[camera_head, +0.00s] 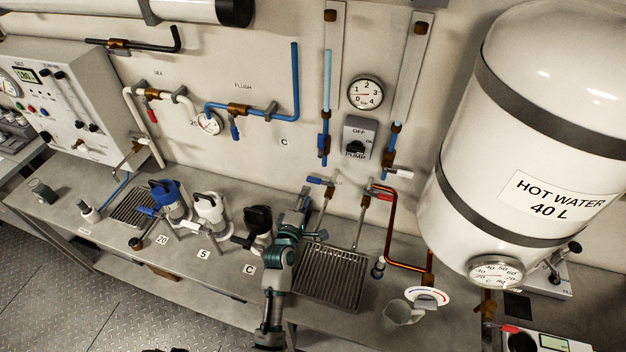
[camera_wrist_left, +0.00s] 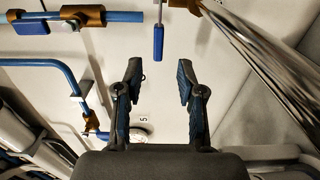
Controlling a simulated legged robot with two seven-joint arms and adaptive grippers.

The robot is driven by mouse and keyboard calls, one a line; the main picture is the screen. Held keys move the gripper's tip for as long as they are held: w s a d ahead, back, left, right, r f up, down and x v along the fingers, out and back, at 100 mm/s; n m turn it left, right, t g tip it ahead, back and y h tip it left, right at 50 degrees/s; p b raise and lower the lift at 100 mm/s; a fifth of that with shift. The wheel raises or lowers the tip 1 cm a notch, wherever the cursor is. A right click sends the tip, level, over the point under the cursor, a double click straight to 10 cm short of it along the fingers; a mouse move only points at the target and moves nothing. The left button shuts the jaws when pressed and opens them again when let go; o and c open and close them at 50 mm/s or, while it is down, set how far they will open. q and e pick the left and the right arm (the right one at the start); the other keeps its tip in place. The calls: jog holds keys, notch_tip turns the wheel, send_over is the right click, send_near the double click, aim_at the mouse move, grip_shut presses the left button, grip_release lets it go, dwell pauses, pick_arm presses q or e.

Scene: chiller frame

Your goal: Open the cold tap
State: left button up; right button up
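The cold tap (camera_head: 319,181) is on the wall above the drip grid, with a blue lever and a metal spout. My left gripper (camera_head: 304,194) is just left of and below this blue lever in the head view. In the left wrist view, the two fingers of my left gripper (camera_wrist_left: 158,70) are spread apart with nothing between them. A blue lever (camera_wrist_left: 158,43), which looks like the cold tap's, lies just beyond the gap between the fingertips. I cannot tell whether they touch. My right gripper is in neither view.
A red-handled tap (camera_head: 379,192) is to the right of the cold tap. The drip grid (camera_head: 332,276) lies below. A black-topped jug-like vessel (camera_head: 259,224) stands close left of my arm. The white hot water tank (camera_head: 480,170) fills the right side.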

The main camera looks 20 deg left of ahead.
aim_at(313, 179)
pick_arm(q)
jog(key=w, duration=0.5)
jog(key=w+d, duration=0.1)
jog(key=w, duration=0.1)
jog(key=shift+w, duration=0.3)
jog(key=shift+a, duration=0.1)
jog(key=shift+a, duration=0.1)
grip_shut()
